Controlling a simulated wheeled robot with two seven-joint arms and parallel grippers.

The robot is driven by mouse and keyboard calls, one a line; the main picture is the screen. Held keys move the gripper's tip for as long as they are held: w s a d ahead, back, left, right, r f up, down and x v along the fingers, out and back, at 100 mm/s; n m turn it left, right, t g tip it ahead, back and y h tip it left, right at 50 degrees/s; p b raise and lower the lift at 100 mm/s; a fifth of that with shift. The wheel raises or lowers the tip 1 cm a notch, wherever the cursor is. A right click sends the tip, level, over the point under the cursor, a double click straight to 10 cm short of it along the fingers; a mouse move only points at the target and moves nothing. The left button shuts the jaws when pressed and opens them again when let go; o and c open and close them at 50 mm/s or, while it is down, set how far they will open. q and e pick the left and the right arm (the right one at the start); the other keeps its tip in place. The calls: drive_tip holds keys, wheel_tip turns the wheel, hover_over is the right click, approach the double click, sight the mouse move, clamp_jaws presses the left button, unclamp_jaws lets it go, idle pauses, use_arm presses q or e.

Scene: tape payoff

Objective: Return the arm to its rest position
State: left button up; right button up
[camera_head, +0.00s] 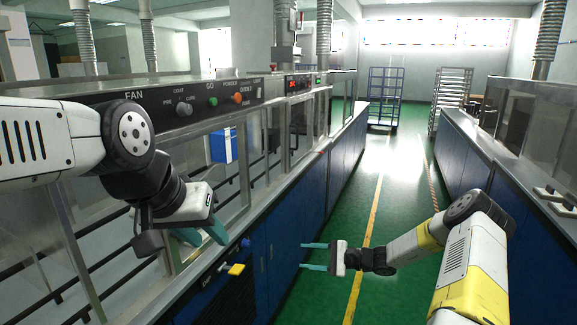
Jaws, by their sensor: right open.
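My left arm comes in from the left, and its gripper (213,241) hangs over the edge of the left machine line. Its two teal fingers point down and right and show apart, with nothing seen between them. My right arm reaches in from the lower right over the aisle. Its gripper (304,256) points left toward the blue cabinet front, with its two teal fingers spread and empty. From this view I cannot tell whether the right fingertips touch the cabinet.
The left machine line (175,97) has a panel of knobs and clear guards. A yellow switch (236,269) sits on its front near my left gripper. The right counter (462,139) runs along the aisle. The green floor (393,172) is clear toward a blue rack cart (384,97).

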drive_tip(key=s+r+n+g+h, duration=0.2)
drive_tip(key=s+r+n+h, duration=0.2)
drive_tip(key=s+r, duration=0.45)
drive_tip(key=s+r+n+g+h, duration=0.3)
drive_tip(key=s+r+n, duration=0.2)
drive_tip(key=r, duration=0.6)
drive_tip(key=s+d+r+n+t+h, duration=0.1)
drive_tip(key=s+d+r+t+h, duration=0.2)
drive_tip(key=s+r, duration=0.3)
drive_tip(key=s+d+r+n+t+h, duration=0.2)
drive_tip(key=s+r, duration=0.5)
drive_tip(key=s, duration=0.7)
drive_tip(key=shift+s+d+t+h, duration=0.3)
drive_tip(key=shift+d+t+h, duration=0.3)
drive_tip(key=shift+d, duration=0.65)
